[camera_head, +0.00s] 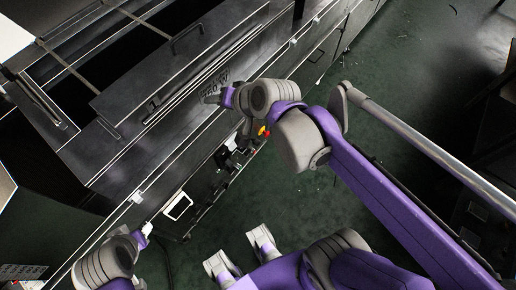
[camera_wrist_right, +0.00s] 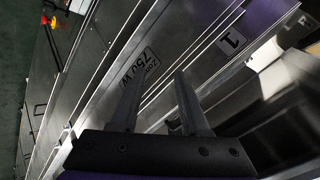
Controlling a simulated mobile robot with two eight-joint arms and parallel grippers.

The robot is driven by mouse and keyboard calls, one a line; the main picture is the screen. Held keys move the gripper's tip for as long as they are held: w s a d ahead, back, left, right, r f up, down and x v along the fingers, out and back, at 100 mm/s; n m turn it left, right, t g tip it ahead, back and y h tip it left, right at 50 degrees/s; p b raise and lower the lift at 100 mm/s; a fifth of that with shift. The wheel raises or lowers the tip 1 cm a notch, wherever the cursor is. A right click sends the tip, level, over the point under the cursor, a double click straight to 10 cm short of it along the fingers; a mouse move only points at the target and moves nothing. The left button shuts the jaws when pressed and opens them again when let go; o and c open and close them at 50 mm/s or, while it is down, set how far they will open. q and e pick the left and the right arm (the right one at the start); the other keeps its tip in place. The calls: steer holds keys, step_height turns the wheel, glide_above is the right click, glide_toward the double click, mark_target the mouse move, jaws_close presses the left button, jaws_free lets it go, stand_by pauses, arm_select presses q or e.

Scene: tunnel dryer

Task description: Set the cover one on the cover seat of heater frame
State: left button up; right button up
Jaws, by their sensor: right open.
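A dark metal panel with a "1" tag (camera_wrist_right: 232,41) shows in the right wrist view; I cannot tell for certain that it is cover one. Beside it is a metal face with a "Zone 750 W" label (camera_wrist_right: 138,70), also seen in the head view (camera_head: 215,82). The heater frame and its cover seat are not clearly distinguishable. My right gripper (camera_wrist_right: 163,76) is open and appears empty, its fingers over the metal edges near the label. In the head view it (camera_head: 212,97) is beside the machine's side. My left gripper (camera_head: 146,230) is small at lower left, its jaws unclear.
A dark flat lid with a bar handle (camera_head: 187,38) lies on the machine top, beside dark openings (camera_head: 110,45). A red and yellow switch (camera_head: 263,131) and a white-framed panel (camera_head: 177,206) are on the machine's side.

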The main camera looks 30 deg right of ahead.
steer(key=s+d+f+n+g+h, duration=0.2)
steer(key=s+f+n, duration=0.5)
steer(key=s+f, duration=0.5)
steer(key=s+g+h, duration=0.1)
steer(key=s+g, duration=0.1)
steer(key=s, duration=0.1)
steer(key=shift+d, duration=0.35)
steer(key=shift+w+r, duration=0.1)
steer(key=shift+r, duration=0.05)
